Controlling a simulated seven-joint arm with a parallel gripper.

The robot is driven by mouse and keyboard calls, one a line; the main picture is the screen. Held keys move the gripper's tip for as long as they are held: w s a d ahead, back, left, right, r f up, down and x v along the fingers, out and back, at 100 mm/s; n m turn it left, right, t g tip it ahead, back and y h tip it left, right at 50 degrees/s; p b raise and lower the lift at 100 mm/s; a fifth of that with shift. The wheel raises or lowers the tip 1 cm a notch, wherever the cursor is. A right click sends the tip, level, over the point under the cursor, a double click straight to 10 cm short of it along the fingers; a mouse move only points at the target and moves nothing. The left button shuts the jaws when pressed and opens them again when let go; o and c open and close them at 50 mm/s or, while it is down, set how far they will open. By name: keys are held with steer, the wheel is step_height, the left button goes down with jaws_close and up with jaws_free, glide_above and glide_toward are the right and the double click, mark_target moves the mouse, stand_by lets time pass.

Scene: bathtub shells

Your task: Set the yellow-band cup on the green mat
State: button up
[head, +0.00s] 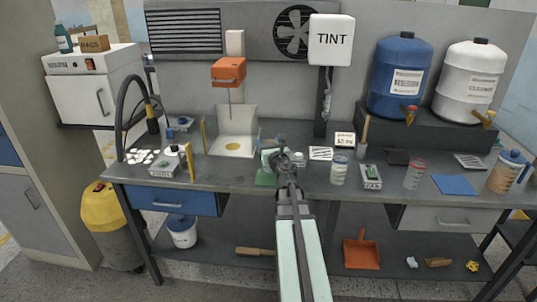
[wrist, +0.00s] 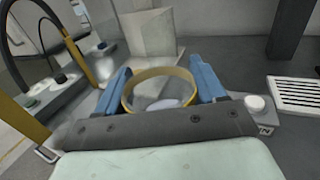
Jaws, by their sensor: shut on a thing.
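My gripper (head: 282,160) is over the middle of the workbench in the head view. In the wrist view its two blue fingers are shut on the yellow-band cup (wrist: 130,101), one on each side. The cup is clear-walled with a yellow band at its rim, and its open top faces the wrist camera. A pale patch shows inside it. In the head view my arm and gripper hide most of the cup. The green mat (head: 265,179) lies on the bench just left of my gripper, partly covered by my arm. I cannot tell the cup's height above the bench.
To the right stand a blue-marked cup (head: 339,171), a small scale (head: 371,178) and a red-band cup (head: 414,175). A blue mat (head: 455,185) lies farther right. An orange dispenser (head: 229,72) hangs at the back left. A box with a round knob (head: 165,168) is at left.

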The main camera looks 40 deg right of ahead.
steer(key=shift+f, duration=1.95)
steer(key=shift+f, duration=0.1)
steer(key=o, duration=1.8)
steer(key=shift+c, duration=0.2)
steer(key=shift+s, duration=0.15)
steer(key=v, duration=0.5)
steer(key=shift+s+a, duration=0.1)
steer(key=shift+s, duration=0.05)
